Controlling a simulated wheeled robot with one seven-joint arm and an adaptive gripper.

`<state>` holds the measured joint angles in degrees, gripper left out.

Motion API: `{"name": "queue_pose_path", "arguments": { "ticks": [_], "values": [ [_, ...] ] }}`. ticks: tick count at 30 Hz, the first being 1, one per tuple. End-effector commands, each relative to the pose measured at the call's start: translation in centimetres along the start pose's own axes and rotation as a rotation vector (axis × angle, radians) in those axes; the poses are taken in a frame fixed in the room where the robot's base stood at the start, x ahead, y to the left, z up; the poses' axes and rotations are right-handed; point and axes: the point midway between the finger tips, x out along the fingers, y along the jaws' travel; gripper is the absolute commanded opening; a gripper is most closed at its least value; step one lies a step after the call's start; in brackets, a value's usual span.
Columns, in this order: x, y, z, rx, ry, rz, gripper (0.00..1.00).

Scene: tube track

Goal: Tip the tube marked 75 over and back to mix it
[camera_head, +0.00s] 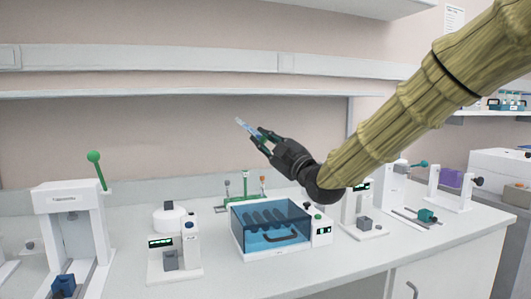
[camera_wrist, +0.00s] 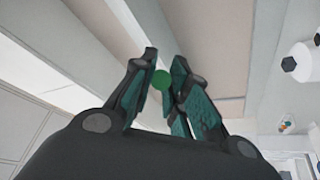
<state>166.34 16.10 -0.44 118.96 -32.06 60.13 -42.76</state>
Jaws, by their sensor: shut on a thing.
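My gripper (camera_head: 264,138) is raised in the air above the bench, in front of the back wall. It is shut on a slim clear tube (camera_head: 242,125), which sticks out past the fingertips toward the upper left and is tilted. No marking on the tube is readable. In the wrist view my gripper (camera_wrist: 163,82) shows its dark fingers with green pads, and a round green cap or end of the tube (camera_wrist: 162,80) sits between them. The rest of the tube is hidden in that view.
Below stands a blue-lidded box machine (camera_head: 270,226) on the white bench (camera_head: 215,262). A small rack (camera_head: 245,198) with upright tubes is behind it. A white press with a green-knobbed lever (camera_head: 94,157) is at left, and small devices (camera_head: 172,250) stand nearby. A shelf (camera_head: 180,92) runs above.

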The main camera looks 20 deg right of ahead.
Motion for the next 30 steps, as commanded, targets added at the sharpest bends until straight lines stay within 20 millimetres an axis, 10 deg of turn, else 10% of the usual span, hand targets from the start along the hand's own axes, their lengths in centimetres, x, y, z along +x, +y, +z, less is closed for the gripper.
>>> {"name": "queue_pose_path", "arguments": {
  "ticks": [30],
  "values": [
    [0.17, -0.18, -0.01, 0.065, 0.073, 0.126, 0.0]
  ]
}}
